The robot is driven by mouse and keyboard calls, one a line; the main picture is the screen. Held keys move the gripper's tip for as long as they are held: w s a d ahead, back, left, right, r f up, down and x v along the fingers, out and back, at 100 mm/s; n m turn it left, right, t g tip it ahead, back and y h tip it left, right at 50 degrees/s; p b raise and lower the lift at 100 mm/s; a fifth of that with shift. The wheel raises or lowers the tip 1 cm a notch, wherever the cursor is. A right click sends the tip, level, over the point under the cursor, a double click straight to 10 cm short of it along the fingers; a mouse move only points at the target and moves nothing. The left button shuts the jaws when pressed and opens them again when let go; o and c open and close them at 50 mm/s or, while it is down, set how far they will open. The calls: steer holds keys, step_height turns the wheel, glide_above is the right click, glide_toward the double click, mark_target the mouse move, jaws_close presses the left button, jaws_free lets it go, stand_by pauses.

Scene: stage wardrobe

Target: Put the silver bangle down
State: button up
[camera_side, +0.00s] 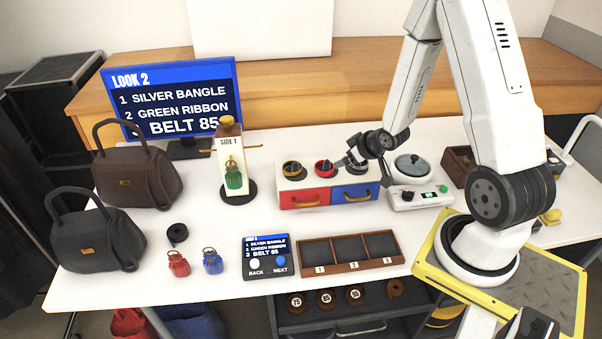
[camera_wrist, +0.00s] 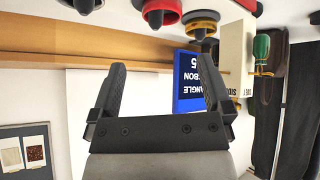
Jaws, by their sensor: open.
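My gripper (camera_side: 343,160) hangs above the small chest with a red drawer and a blue drawer (camera_side: 352,192), near the round holders on its top. In the wrist view my gripper (camera_wrist: 161,75) has its two black fingers spread apart with nothing between them. I cannot clearly make out the silver bangle in either view. The right-hand holder (camera_side: 357,168) on the chest is dark with a pale rim, partly behind my gripper. A red holder (camera_side: 325,167) and a gold-rimmed holder (camera_side: 292,169) stand left of it. The screen (camera_side: 172,98) lists silver bangle first.
A white stand marked SIDE 1 (camera_side: 231,150) carries a green pouch (camera_side: 233,178). Handbags stand at the left. A wooden three-compartment tray (camera_side: 350,252) lies in front, beside a button panel (camera_side: 267,257). A white scale (camera_side: 420,193) stands right of the chest.

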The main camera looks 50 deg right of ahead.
steer(key=s+a+r+g, duration=0.2)
steer(key=a+r, duration=0.1)
steer(key=a, duration=0.3)
steer(key=s+a+r+g+y, duration=0.1)
steer(key=s+a+r, duration=0.1)
steer(key=a, duration=0.5)
steer(key=s+a+r+n+g+y, duration=0.1)
steer(key=s+a+r+g, duration=0.1)
steer(key=a+r, duration=0.3)
steer(key=shift+s+a+g, duration=0.3)
steer(key=shift+s+a, duration=0.15)
steer(key=shift+a, duration=0.45)
steer(key=shift+w+d, duration=0.1)
